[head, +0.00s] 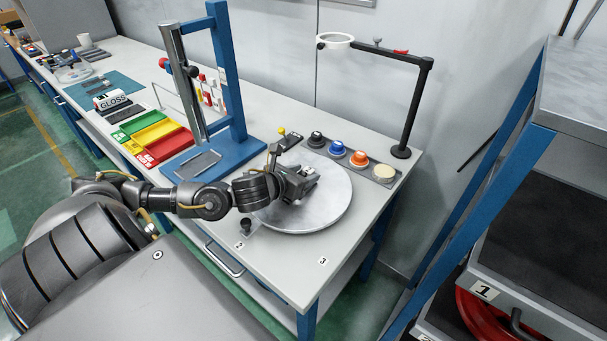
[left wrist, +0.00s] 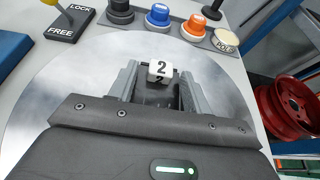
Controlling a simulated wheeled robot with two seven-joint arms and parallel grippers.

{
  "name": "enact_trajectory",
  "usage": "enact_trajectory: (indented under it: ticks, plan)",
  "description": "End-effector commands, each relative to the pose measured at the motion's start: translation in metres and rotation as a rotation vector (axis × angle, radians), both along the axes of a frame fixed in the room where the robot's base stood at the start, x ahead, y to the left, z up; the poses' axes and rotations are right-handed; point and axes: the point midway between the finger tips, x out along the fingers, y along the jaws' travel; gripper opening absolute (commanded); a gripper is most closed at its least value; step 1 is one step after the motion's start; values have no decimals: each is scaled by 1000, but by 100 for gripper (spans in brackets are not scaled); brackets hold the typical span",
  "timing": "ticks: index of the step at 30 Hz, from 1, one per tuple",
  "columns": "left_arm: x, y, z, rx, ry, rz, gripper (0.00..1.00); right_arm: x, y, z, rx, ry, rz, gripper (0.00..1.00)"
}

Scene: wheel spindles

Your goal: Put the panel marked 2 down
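A small white block face marked 2 (left wrist: 160,69) shows between the two fingers of my left gripper in the left wrist view. My left gripper (head: 306,178) is low over the round grey disc (head: 325,208) on the bench. Its fingers (left wrist: 160,85) stand on either side of the dark body in the wrist view. Whether they press on it, I cannot tell. My right gripper is not in view.
Black, blue and orange knobs (head: 359,158) and a cream disc (head: 383,171) line the disc's far side. A lock/free lever (left wrist: 70,22) stands behind left. A blue press frame (head: 228,80) is left, a black lamp post (head: 415,110) right.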

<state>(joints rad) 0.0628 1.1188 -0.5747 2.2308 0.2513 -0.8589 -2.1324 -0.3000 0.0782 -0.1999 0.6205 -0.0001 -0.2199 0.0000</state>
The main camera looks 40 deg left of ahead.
Motion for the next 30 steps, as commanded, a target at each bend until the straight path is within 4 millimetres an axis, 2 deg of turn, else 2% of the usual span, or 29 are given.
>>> enact_trajectory:
  ticks: [10, 14, 19, 21, 26, 30]
  plan:
    - [-4, 0, 2, 2, 1, -1, 48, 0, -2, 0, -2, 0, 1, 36]
    - [-22, 0, 6, 3, 2, -2, 48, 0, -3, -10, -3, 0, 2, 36]
    - [-60, -3, 18, 3, 6, -7, 48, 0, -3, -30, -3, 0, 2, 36]
    - [-67, -4, 32, -7, 8, -5, 48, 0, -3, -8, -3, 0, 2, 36]
    - [-85, -3, 40, -6, 7, 0, 48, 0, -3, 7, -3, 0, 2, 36]
    - [-98, -4, 48, -8, 6, -2, 48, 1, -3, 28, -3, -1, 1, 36]
